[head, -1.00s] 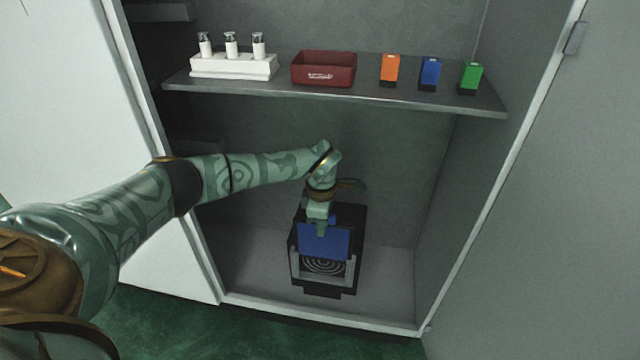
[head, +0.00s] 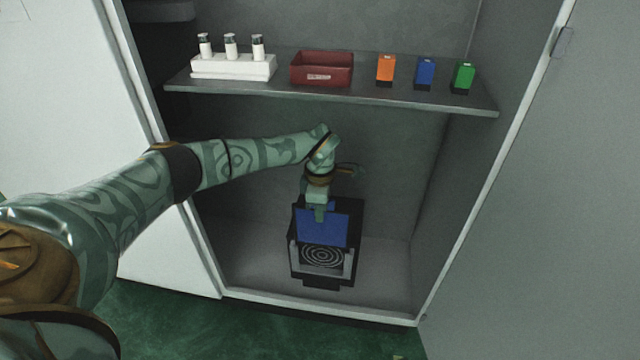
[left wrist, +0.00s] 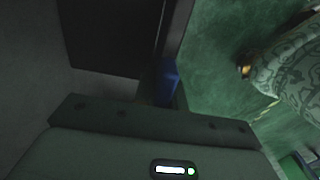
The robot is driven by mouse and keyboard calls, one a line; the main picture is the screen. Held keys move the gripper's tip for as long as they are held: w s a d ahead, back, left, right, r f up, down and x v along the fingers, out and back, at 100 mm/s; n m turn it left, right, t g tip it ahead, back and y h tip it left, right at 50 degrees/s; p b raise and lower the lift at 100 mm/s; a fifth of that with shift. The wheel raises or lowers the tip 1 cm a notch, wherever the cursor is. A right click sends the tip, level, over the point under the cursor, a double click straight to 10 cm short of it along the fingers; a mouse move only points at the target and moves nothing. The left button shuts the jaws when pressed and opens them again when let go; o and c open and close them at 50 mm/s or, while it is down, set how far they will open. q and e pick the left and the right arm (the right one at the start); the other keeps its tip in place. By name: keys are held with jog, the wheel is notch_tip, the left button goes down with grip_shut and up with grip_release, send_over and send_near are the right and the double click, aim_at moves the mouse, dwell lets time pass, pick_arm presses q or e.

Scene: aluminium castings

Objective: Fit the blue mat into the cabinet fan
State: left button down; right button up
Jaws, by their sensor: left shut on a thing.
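My left gripper (head: 319,212) is shut on the top edge of the blue mat (head: 322,231) inside the cabinet. The mat is tilted and stands over the back part of the cabinet fan (head: 323,257), a black box with a grey frame and a ringed grille, on the cabinet floor. The front part of the grille shows below the mat. I cannot tell whether the mat touches the frame. In the left wrist view a dim blue patch of the mat (left wrist: 168,82) shows; the fingers are hidden there. My right gripper is not in view.
A shelf (head: 350,97) above my left forearm carries a white holder (head: 232,67) with three bottles, a red tray (head: 321,83), and orange (head: 386,69), blue (head: 425,71) and green (head: 463,76) blocks. Cabinet floor (head: 385,268) right of the fan is clear.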

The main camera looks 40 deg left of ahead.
pick_arm(q)
jog(key=shift+p, duration=0.4)
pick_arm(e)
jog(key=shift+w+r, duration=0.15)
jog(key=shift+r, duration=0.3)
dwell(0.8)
